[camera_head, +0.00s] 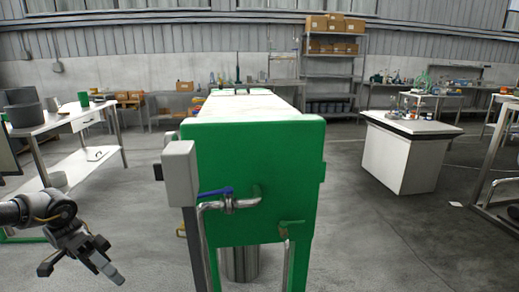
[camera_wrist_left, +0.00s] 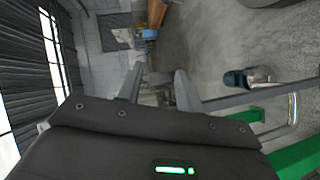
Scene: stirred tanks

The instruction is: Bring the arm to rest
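My left arm comes in from the left edge of the head view, and its gripper (camera_head: 106,268) hangs low over the floor, left of the green tank unit. In the left wrist view the two fingers of this gripper (camera_wrist_left: 158,82) stand apart with nothing between them. The gripper is open and empty, clear of the unit and of the table. My right gripper is not in view.
The green unit (camera_head: 265,170) stands ahead, with a grey box (camera_head: 180,173), metal pipes and a blue-handled valve (camera_head: 216,193) on its front. A white table (camera_head: 62,122) stands left. A white-sided bench (camera_head: 395,160) stands right. Floor between is open.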

